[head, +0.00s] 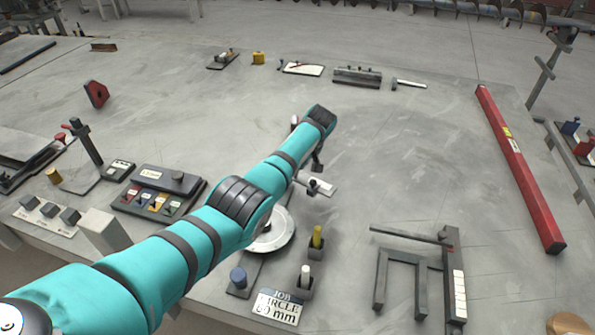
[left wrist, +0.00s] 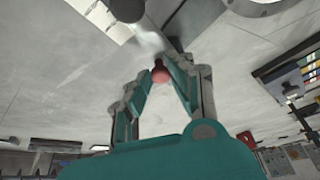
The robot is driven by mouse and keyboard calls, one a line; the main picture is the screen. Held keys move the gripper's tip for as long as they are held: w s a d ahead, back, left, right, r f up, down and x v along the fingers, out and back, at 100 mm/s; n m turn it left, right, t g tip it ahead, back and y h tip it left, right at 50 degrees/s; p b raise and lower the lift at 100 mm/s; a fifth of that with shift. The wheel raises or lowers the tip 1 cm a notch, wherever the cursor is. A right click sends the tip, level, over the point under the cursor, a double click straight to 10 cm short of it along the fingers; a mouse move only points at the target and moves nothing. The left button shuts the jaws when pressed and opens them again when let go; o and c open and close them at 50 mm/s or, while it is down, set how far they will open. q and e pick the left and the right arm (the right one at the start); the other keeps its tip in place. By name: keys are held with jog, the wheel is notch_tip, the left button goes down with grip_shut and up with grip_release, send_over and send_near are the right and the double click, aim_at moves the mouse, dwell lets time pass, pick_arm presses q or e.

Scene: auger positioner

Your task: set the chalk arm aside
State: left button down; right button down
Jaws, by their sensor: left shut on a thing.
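My left arm reaches over the table, and its gripper (head: 318,162) is mostly hidden behind its wrist in the head view. In the left wrist view, the left gripper (left wrist: 160,82) is shut on a small red knob (left wrist: 160,72). A pale, blurred bar lies just beyond the knob; I cannot tell whether the knob and bar are the chalk arm. Near the gripper in the head view is a pale plate with a dark knob (head: 313,186). Below it is a round white disc (head: 275,232), partly covered by my arm. My right gripper is out of view.
A job card (head: 279,306) reading circle 60 mm lies at the front edge. Holders with a yellow piece (head: 317,237) and a white piece (head: 305,275) stand near it. A grey frame (head: 420,275) and long red bar (head: 520,165) are at right. The table's middle right is clear.

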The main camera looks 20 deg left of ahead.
pick_arm(q)
jog(key=shift+w+a+r, duration=0.1)
jog(key=shift+w+r, duration=0.1)
jog(key=c, duration=1.5)
grip_release()
jog(key=o, duration=0.3)
jog(key=shift+w+f, duration=0.1)
jog(key=shift+f, duration=0.1)
jog(key=shift+o, duration=0.2)
jog(key=v, duration=1.2)
jog(key=shift+f, duration=0.1)
